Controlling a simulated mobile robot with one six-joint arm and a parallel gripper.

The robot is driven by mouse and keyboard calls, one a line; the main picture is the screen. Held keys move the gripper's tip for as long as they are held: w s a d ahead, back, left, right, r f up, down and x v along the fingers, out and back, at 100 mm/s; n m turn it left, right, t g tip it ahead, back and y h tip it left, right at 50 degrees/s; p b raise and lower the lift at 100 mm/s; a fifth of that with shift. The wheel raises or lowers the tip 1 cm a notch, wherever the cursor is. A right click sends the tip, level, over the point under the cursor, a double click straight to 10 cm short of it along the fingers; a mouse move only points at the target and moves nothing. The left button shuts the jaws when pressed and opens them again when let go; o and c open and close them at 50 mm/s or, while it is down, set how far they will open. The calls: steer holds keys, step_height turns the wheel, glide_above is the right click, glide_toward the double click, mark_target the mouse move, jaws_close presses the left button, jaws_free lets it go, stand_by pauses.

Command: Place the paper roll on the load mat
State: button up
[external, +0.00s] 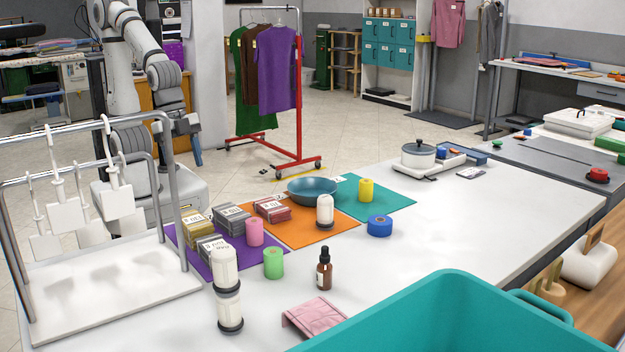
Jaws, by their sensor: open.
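Three mats lie on the white table: purple (196,262), orange (290,234) and teal (401,207). Which one is the load mat is not marked. Several small rolls stand upright: pink (255,232) on the purple mat, green (273,263) on bare table, yellow (365,190) on the teal mat. A low blue roll (379,226) sits on bare table beside the orange mat. I cannot tell which is the paper roll. My gripper (196,157) is open and empty, at the far left beyond the table, apart from all of these.
Labelled folded bundles (232,218) sit on the purple and orange mats. A blue bowl (312,190) straddles the orange and teal mats. White dark-based containers (325,211), a brown bottle (324,269), a metal rack (100,200) and a teal bin (450,315) stand around.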

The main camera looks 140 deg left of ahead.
steer(key=s+d+m+g, duration=0.1)
steer(key=s+d, duration=0.3)
steer(key=s, duration=0.7)
steer(key=shift+d+r+m+h, duration=0.15)
steer(key=shift+d+m+h, duration=0.1)
steer(key=shift+m+h, duration=0.05)
steer(key=shift+w+p+v, duration=0.25)
steer(key=shift+p+v, duration=0.9)
steer(key=shift+v, duration=0.05)
